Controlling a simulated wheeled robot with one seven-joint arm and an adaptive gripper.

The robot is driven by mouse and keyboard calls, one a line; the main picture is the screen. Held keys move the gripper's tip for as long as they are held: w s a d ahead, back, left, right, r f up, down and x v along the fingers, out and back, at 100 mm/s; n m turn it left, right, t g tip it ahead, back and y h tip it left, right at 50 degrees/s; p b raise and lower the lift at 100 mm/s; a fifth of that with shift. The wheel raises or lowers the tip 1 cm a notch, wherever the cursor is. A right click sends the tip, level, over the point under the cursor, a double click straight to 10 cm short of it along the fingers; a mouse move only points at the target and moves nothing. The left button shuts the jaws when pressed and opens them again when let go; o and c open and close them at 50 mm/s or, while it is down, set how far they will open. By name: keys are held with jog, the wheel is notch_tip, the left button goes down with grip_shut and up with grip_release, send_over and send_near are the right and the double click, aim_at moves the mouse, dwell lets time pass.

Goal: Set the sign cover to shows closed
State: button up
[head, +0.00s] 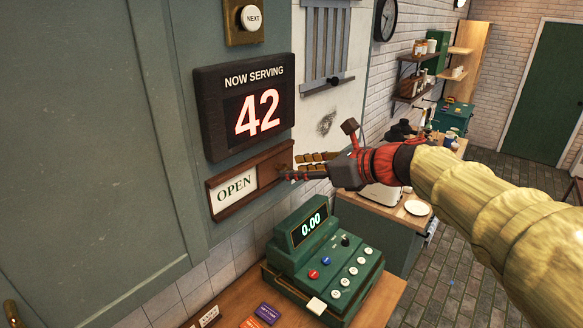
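The sign (236,190) is mounted on the wall under the "NOW SERVING 42" display. Its left part shows the word OPEN. A brown wooden cover (272,165) sits over the right part of the sign frame. My gripper (290,170) is at the right end of the sign, with its fingertips close to the cover's right side. One finger overlaps the cover in the picture; I cannot tell whether it touches. The fingers look spread apart, with nothing visible between them.
The "NOW SERVING" display (247,104) hangs just above the sign. A green cash register (323,262) stands on the wooden counter (381,305) below. A barred window (325,45) is to the upper right. A white plate (416,208) lies on a farther counter.

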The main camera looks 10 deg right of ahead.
aim_at(281, 168)
jog(key=shift+x, duration=1.25)
jog(key=shift+c, duration=1)
jog(key=c, duration=0.7)
grip_shut()
